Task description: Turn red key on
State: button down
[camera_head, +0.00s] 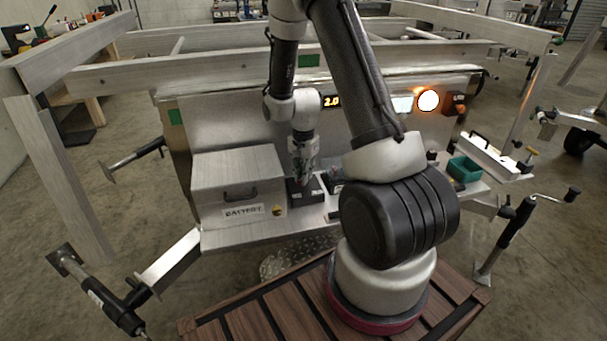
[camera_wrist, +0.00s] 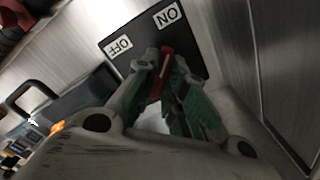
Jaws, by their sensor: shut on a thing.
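The red key (camera_wrist: 164,66) stands on a black switch plate with a white OFF label (camera_wrist: 121,46) and a white ON label (camera_wrist: 167,15) in the wrist view. My gripper (camera_wrist: 160,68) is shut on the red key, with its green-padded fingers on either side of it. The key's handle lies between the two labels. In the head view my gripper (camera_head: 304,172) points down at the black switch box (camera_head: 304,192) on the trailer shelf; the key is too small and covered to make out there.
A metal battery box (camera_head: 225,185) stands left of the switch box. A green bin (camera_head: 464,168) and a lit round lamp (camera_head: 428,100) are to the right. The trailer's upright panel (camera_head: 225,125) rises close behind my gripper.

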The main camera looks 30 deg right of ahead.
dwell(0.3)
jog(key=c, duration=1.5)
grip_release()
notch_tip(320, 180, up, 12)
jog(key=shift+r, duration=0.1)
